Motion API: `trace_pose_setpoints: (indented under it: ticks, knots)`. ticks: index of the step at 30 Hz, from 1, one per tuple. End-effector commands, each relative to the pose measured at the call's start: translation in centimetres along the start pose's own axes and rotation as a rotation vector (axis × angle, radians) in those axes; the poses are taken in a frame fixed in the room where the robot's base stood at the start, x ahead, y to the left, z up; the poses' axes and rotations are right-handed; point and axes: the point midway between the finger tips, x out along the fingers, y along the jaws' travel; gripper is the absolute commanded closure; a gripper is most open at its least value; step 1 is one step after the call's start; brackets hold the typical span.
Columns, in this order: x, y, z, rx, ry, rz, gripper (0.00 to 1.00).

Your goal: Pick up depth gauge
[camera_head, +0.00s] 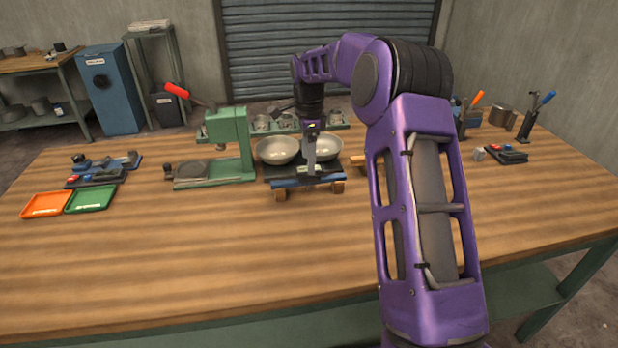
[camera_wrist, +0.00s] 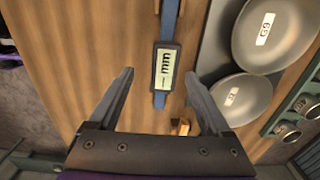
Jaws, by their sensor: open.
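The depth gauge is a long blue bar with a dark display housing marked "mm" (camera_wrist: 165,68). In the head view its blue bar (camera_head: 290,183) lies left to right along the front of the bowl stand, over small wooden supports. My gripper (camera_wrist: 158,80) is open and empty, and the gauge's display shows between its two fingertips in the wrist view. In the head view my gripper (camera_head: 311,160) points down above the gauge and partly hides it. Its exact height above the gauge is hard to tell.
Two metal bowls (camera_wrist: 246,97) sit on the dark stand just behind the gauge. A green press (camera_head: 230,145) stands to the left. Orange (camera_head: 47,205) and green (camera_head: 91,199) trays lie far left. The front of the wooden table (camera_head: 200,260) is clear.

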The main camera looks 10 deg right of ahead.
Motion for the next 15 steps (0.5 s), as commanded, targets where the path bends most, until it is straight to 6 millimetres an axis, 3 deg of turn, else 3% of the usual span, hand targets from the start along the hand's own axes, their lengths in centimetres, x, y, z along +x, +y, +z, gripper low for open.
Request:
trace_pose_setpoints:
  ticks: [9,15]
  knots:
    - [4.3,-0.6,-0.2,0.000,-0.001,0.004,0.18]
    - [4.9,-0.7,-0.3,0.000,0.001,0.000,0.18]
